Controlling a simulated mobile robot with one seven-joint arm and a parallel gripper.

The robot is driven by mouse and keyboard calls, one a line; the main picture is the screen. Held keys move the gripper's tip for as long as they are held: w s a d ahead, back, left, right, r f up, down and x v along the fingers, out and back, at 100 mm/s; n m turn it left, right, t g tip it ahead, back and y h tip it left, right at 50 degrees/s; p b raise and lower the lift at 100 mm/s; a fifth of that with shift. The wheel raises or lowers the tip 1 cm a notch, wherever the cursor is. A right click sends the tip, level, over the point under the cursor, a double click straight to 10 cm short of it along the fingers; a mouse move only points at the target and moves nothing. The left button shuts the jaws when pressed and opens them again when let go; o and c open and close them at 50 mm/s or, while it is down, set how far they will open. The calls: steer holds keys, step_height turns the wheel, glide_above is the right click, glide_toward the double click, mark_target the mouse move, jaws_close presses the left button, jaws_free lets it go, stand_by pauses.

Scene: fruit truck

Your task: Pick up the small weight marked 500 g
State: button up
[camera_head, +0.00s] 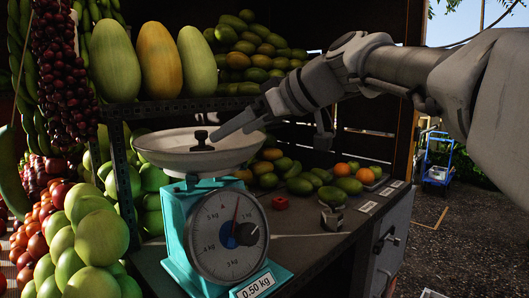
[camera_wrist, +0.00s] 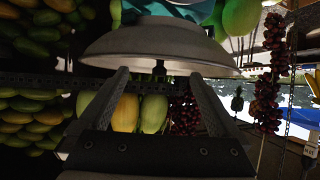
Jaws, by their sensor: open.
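A small dark weight (camera_head: 201,140) with a knobbed top stands in the pale pan (camera_head: 165,155) of the teal scale (camera_head: 190,215). No marking on it can be read. My gripper (camera_head: 226,131) reaches in from the right, with its fingers just right of the weight at about pan height. In the wrist view, which looks upside down, my gripper (camera_wrist: 159,72) is open and empty. The knob of the weight (camera_wrist: 159,68) shows between the fingers, beyond the pan rim; its lower part is hidden. A second, metallic weight (camera_head: 331,217) stands on the counter.
The scale dial (camera_head: 228,235) has a plate reading 0.50 kg (camera_head: 255,288). A red object (camera_head: 280,203) lies on the dark counter (camera_head: 310,245). Large melons (camera_head: 158,60) stand on a shelf behind the pan. Apples and mangoes crowd the left side.

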mark_target(207, 148)
steer(key=x, duration=1)
steer(key=shift+s+p, duration=0.1)
steer(key=shift+p, duration=0.3)
steer(key=shift+r, duration=0.1)
jaws_close()
